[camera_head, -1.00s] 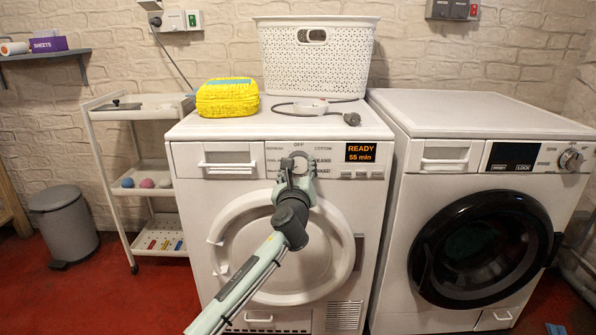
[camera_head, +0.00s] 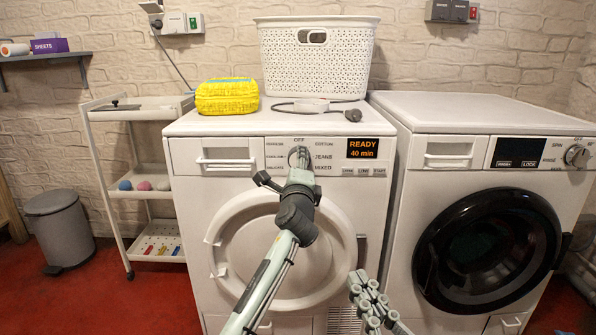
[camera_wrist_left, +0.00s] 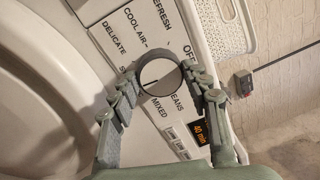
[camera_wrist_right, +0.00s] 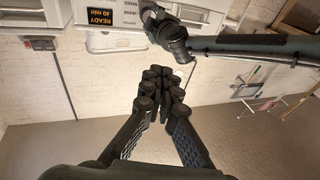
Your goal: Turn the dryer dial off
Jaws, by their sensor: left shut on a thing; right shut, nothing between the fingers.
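The white dryer (camera_head: 187,215) stands in the middle of the head view. Its round dial (camera_wrist_left: 160,79) sits among printed labels such as OFF, COOL AIR, JEANS and MIXED. A dark pointer line shows on its face, aimed away from OFF. My left gripper (camera_wrist_left: 164,74) is shut on the dial, with a finger on each side. In the head view, the arm and gripper mostly hide the dial. The dryer's display (camera_head: 371,148) reads READY, 40 min. My right gripper (camera_head: 372,300) is shut and empty, low in front of the dryer; it also shows in the right wrist view (camera_wrist_right: 160,80).
A white washing machine (camera_head: 420,215) with a black door stands close on the right. A white basket (camera_head: 345,65), a yellow pack (camera_head: 227,97) and a corded item are on the dryer top. A trolley (camera_head: 110,190) and grey bin (camera_head: 62,228) stand left.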

